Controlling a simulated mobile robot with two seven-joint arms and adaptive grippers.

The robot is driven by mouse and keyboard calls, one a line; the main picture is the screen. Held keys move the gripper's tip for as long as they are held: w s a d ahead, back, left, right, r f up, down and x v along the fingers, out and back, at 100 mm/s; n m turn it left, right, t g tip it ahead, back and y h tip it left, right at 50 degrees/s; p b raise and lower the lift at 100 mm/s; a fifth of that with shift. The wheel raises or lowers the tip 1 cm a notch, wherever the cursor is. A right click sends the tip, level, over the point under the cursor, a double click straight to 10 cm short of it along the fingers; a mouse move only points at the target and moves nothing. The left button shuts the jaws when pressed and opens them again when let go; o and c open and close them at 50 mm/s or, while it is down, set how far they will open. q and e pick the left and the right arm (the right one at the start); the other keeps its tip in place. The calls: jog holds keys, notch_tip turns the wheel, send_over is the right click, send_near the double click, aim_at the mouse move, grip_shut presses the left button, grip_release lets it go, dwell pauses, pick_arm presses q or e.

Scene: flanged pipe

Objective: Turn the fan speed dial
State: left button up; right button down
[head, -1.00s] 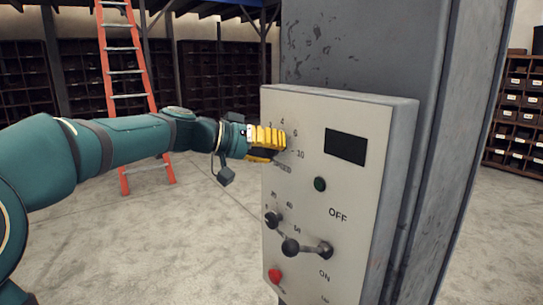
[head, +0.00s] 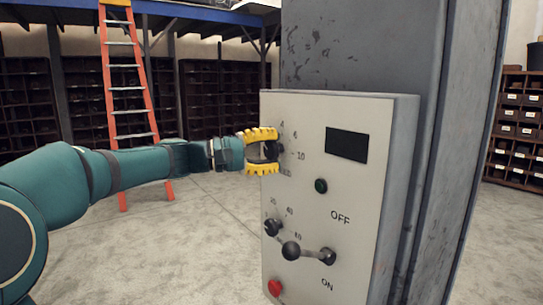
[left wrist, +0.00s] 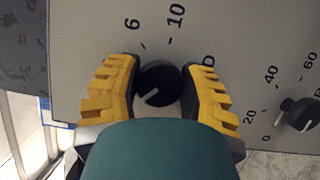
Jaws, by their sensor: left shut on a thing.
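The fan speed dial (head: 272,151) is a round black knob on the upper left of the pale control panel (head: 300,205), with a printed scale around it. My left gripper (head: 276,152) has its yellow fingers above and below the knob and is shut on it. In the left wrist view the dial (left wrist: 160,83) sits between the two fingers, its white pointer line aimed to the lower left, away from the printed 6 and 10. The "SPEED" label is mostly hidden. My right gripper is not in view.
Below are a smaller black dial (head: 272,227), a lever with a dark ball handle (head: 291,251) and a red button (head: 275,287). A dark display (head: 346,145) and a green button (head: 320,186) are to the right. An orange ladder (head: 128,90) stands behind my arm.

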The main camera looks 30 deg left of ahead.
pick_arm(q)
jog(key=n, duration=0.2)
jog(key=n+t+b, duration=0.1)
jog(key=n, duration=0.1)
jog(key=shift+n+t+h, duration=0.3)
jog(key=shift+n+t+b, duration=0.3)
jog(key=shift+n+t, duration=0.6)
jog(key=shift+n, duration=1.3)
jog(key=o, duration=1.2)
jog(key=shift+r, duration=0.1)
jog(key=v, duration=1.2)
jog(key=shift+s, duration=0.1)
